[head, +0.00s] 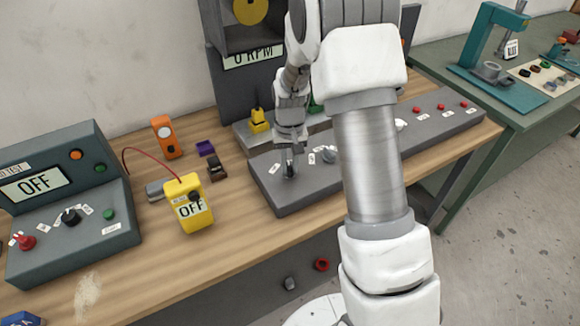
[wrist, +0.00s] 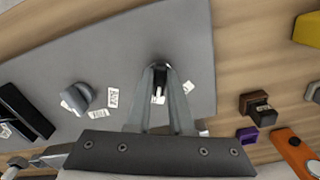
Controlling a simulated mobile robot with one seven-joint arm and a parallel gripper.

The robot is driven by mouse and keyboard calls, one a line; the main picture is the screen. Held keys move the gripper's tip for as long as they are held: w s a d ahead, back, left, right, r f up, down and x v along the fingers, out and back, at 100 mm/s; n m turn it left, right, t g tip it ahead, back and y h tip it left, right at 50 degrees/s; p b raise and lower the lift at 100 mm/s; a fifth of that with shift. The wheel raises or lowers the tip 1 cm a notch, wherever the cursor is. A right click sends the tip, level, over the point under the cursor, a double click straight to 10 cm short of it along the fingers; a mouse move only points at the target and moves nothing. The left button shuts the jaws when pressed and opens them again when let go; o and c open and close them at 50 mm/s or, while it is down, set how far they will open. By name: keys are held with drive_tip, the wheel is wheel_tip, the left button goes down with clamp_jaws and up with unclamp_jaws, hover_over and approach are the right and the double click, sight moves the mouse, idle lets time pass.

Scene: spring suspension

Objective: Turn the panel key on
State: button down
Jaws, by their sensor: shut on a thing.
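A long grey control panel (head: 295,201) lies on the wooden bench, and its left end shows in the wrist view (wrist: 190,35). My gripper (head: 290,170) reaches down over the left end of this panel. In the wrist view its two fingers (wrist: 160,75) come together around a small dark key (wrist: 161,68) near the panel's edge. The fingers are shut on the key and hide most of it. A white label shows between the fingers, but I cannot read it or tell which way the key points.
A grey rotary knob (wrist: 77,96) with white labels sits beside the key on the panel. A yellow meter (head: 190,204) reading OFF, an orange device (head: 166,137) and a tester box (head: 70,200) stand to the left. Red buttons (head: 441,106) line the panel's far right.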

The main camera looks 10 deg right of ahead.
sight(290, 168)
drive_tip(key=shift+m, duration=0.8)
drive_tip(key=c, duration=0.8)
unclamp_jaws()
wheel_tip(290, 168, up, 18)
drive_tip(key=shift+f, duration=0.25)
